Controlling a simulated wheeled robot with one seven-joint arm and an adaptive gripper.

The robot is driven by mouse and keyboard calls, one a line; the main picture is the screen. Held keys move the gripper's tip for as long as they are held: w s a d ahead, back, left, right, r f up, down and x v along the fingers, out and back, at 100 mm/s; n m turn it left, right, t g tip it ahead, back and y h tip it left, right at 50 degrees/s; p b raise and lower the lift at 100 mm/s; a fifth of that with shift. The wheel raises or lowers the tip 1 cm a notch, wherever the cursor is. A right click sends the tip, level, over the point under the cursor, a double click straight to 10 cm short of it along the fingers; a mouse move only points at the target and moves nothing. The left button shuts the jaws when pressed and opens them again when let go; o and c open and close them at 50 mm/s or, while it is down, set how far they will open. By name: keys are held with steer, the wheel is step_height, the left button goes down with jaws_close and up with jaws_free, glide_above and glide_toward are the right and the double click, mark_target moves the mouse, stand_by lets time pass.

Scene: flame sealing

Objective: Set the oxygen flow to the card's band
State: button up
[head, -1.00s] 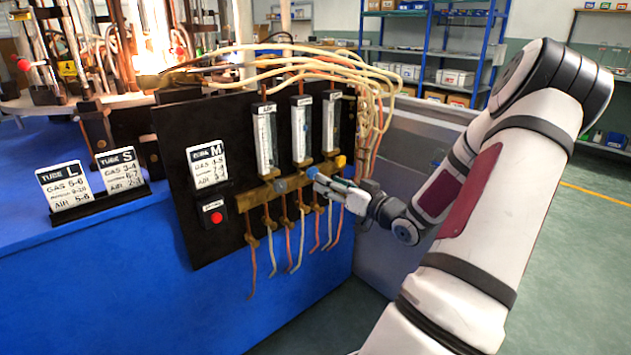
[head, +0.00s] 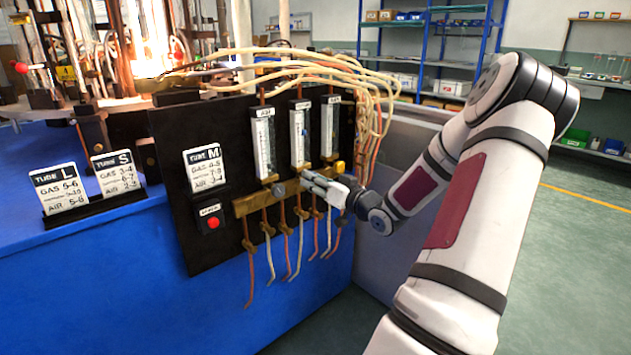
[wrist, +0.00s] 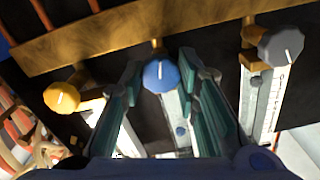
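The black panel (head: 180,140) carries three flow tubes: left (head: 264,145), middle (head: 299,135) and right (head: 330,125). Their labels and levels are too small to read surely. The TUBE M card (head: 206,167) hangs on the panel; its middle line is blurred. The blue knob (wrist: 161,75) has a white pointer, nearly upright in the wrist view. My gripper (wrist: 161,70) is at this knob, its two fingers apart on either side; I cannot tell whether they touch it. In the head view my gripper (head: 308,181) hides the blue knob below the middle tube.
A yellow knob (wrist: 62,97) and a grey knob (wrist: 280,46) flank the fingers. A red button (head: 213,223) sits below the card. TUBE L (head: 61,189) and TUBE S (head: 117,173) cards stand on the blue bench. Hoses (head: 290,62) loop above the panel.

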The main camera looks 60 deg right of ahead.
steer(key=shift+n, duration=0.9)
steer(key=o, duration=1.2)
steer(key=shift+c, duration=0.2)
steer(key=shift+s, duration=0.1)
steer(key=v, duration=1.2)
steer(key=shift+f, duration=0.1)
